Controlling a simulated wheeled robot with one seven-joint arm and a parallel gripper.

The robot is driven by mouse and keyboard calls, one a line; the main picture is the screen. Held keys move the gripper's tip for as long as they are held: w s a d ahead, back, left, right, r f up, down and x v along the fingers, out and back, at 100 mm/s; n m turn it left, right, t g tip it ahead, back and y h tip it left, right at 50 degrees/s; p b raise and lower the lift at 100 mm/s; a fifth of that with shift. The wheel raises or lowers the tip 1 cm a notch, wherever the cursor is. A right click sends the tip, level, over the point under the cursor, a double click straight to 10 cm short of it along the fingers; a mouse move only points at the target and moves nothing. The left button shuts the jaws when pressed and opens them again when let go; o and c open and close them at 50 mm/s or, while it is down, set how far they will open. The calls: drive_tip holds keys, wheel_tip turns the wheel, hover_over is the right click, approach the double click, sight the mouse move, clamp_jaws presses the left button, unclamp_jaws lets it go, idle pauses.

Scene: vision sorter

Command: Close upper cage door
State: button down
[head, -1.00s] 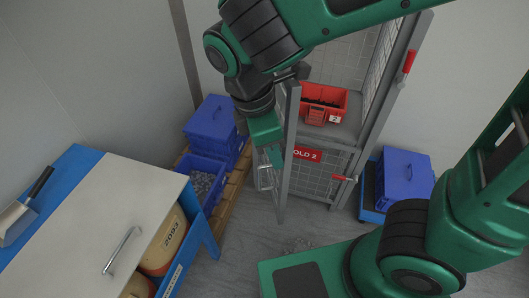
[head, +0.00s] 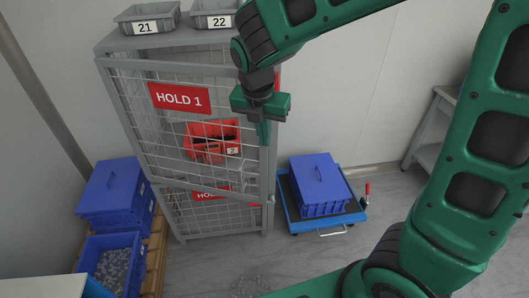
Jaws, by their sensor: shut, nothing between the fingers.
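The grey mesh cage (head: 180,40) stands against the wall. Its upper door (head: 130,110), with a red HOLD 1 sign (head: 178,96), lies across the upper front opening, close to the frame. I cannot tell whether it is fully flush or latched. A red bin (head: 203,151) shows through its mesh. My gripper (head: 264,142) is shut and empty, pointing down in front of the door's right edge; whether it touches is unclear. The gripper and wrist hide part of that edge. A bit of red (head: 277,80) shows just right of the wrist.
The lower door (head: 215,216) sits below, with its red sign partly covered. Grey bins 21 (head: 144,27) and 22 (head: 219,22) stand on top. Blue crates (head: 113,198) are stacked left. A blue crate (head: 318,183) on a trolley stands right. Floor in front is partly clear.

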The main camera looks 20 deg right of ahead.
drive_tip(key=w+d, duration=0.3)
drive_tip(key=w, duration=0.3)
drive_tip(key=w+d, duration=0.2)
drive_tip(key=w, duration=0.5)
drive_tip(key=shift+d, duration=0.4)
drive_tip(key=shift+s, duration=0.1)
